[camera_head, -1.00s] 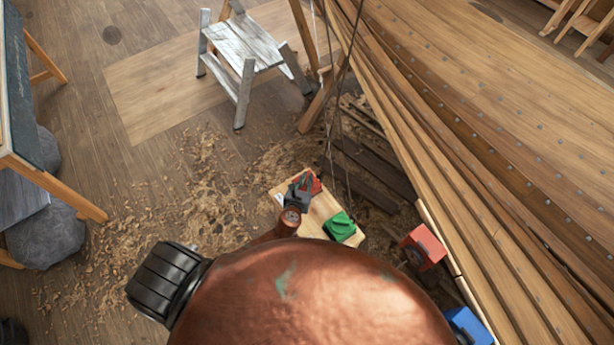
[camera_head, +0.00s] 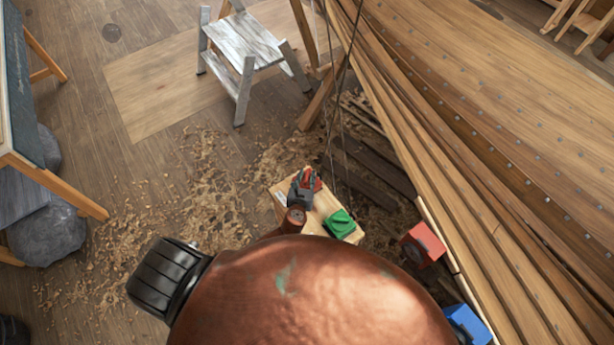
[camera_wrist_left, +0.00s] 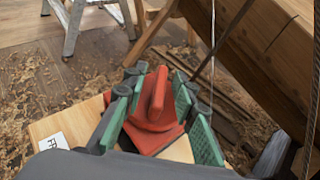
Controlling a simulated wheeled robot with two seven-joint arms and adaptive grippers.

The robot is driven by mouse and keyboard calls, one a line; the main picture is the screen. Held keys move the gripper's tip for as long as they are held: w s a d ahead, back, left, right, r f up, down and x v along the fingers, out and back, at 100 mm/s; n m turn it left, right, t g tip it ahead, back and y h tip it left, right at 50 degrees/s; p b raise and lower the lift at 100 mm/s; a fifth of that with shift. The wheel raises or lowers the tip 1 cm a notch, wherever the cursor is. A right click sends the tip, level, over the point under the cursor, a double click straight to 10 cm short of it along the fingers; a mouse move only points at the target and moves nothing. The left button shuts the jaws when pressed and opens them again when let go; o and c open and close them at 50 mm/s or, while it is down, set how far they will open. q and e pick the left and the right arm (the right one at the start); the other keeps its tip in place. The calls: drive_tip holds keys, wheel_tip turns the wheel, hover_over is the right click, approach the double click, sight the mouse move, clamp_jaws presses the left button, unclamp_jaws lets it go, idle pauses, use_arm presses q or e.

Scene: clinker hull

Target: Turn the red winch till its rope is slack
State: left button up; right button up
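The red winch (camera_head: 316,184) sits at the far end of a small wooden board (camera_head: 322,203). In the left wrist view its raised red fin (camera_wrist_left: 157,95) stands on a wider red base. My left gripper (camera_head: 306,180) is over it, and in the wrist view the green-padded fingers (camera_wrist_left: 157,100) stand on both sides of the fin. Gaps show between fin and pads, so the gripper looks open around it. A thin rope (camera_wrist_left: 212,45) rises behind the winch and looks straight; its lower end is hidden. My right gripper is not in view.
A green block-like fitting (camera_head: 339,224) is on the same board. A red box (camera_head: 422,245) and a blue one (camera_head: 467,325) stand to the right, along the plank hull (camera_head: 480,130). A grey step stool (camera_head: 245,45) stands behind. Shavings cover the floor at left.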

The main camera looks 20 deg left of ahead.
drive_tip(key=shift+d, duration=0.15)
use_arm(q)
drive_tip(key=v, duration=1.2)
drive_tip(key=shift+r, duration=0.1)
